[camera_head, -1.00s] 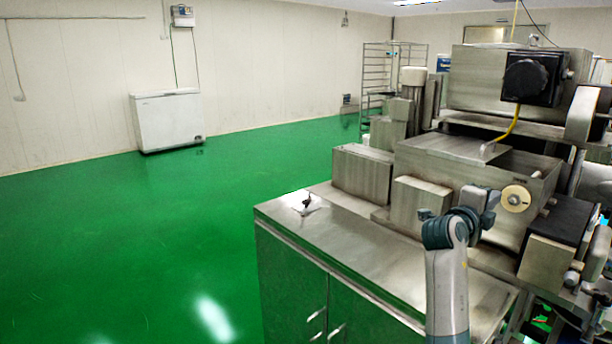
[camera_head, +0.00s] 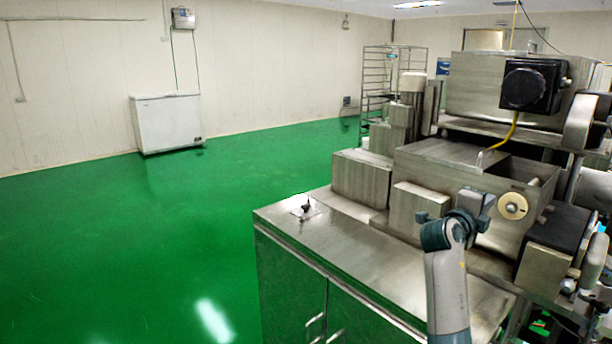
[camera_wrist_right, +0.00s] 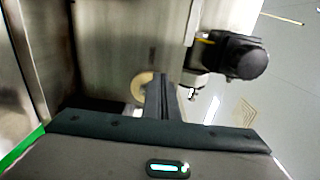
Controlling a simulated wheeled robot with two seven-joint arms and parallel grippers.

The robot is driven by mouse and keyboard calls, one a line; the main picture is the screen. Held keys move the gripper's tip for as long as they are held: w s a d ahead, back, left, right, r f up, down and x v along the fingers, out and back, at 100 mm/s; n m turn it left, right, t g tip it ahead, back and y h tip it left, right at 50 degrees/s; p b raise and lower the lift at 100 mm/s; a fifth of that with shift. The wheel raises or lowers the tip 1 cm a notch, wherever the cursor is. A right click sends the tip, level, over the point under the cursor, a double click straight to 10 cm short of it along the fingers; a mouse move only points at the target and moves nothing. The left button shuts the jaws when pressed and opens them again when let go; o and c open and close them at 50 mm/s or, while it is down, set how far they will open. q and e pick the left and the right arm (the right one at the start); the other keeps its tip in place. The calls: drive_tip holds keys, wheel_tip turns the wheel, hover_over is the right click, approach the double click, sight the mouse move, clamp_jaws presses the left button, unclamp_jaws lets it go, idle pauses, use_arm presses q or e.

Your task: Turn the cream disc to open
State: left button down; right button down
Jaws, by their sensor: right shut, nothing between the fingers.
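The cream disc (camera_head: 513,206) is a round knob with a darker centre on the front of the steel encrusting machine (camera_head: 445,170). My right gripper (camera_head: 488,203) is just left of the disc in the head view, and its fingers are shut and empty. In the right wrist view the shut fingers (camera_wrist_right: 161,98) point toward the machine, and the cream disc (camera_wrist_right: 141,86) shows just to their left, partly hidden behind them. I cannot tell from these views whether the fingertips touch the disc. My left gripper is not in view.
A black knob on a black square plate (camera_head: 530,84) is higher on the machine. A steel cabinet top (camera_head: 350,235) with a small dark item (camera_head: 306,206) lies to the left. A white chest (camera_head: 168,121) stands by the wall. The green floor on the left is clear.

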sight(498, 193)
drive_tip(key=b+x, duration=0.3)
drive_tip(key=x, duration=0.1)
drive_tip(key=shift+w+f, duration=0.1)
drive_tip(key=shift+f, duration=0.1)
drive_tip(key=shift+w+d+r+b, duration=0.15)
drive_tip(key=shift+d+b, duration=0.05)
drive_tip(key=shift+b, duration=0.15)
